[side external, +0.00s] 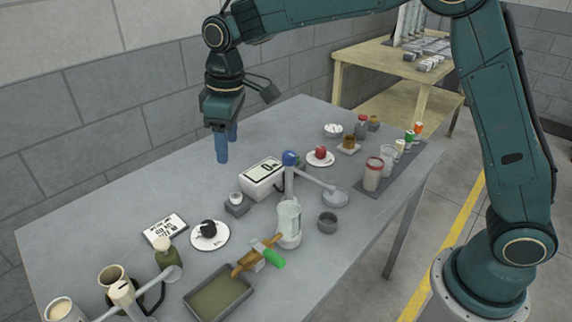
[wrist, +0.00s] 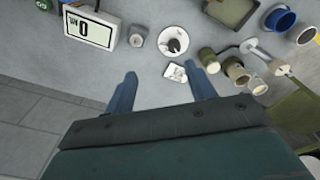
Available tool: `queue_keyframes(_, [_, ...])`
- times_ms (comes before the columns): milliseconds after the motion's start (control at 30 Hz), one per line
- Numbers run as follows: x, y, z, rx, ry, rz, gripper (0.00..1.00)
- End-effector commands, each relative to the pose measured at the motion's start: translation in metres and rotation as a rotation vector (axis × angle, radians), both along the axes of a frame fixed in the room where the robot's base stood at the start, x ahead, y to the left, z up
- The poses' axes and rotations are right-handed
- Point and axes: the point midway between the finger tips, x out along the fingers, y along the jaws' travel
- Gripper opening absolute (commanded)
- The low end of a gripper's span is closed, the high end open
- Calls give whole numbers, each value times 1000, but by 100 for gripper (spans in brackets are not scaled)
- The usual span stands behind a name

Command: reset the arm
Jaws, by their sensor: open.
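My gripper (side external: 226,147) hangs above the back of the grey table (side external: 120,205), pointing down, with its two blue fingers apart and nothing between them. In the wrist view my gripper (wrist: 163,88) also shows both blue fingers spread, with bare table between them. In the side view it is behind and left of the white scale (side external: 262,178), clear of it. My arm reaches across the top of the picture from the right.
Near the gripper are a white plate with a dark item (side external: 210,235) and a label card (side external: 164,229). The table's back left is clear.

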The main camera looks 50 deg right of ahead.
Motion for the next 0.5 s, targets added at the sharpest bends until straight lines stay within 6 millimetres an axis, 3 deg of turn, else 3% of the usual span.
queue_keyframes(200, [-35, -34, 39, 22, -52, -89, 55])
queue_keyframes(500, [-90, -74, 74, 50, -119, -206, 55])
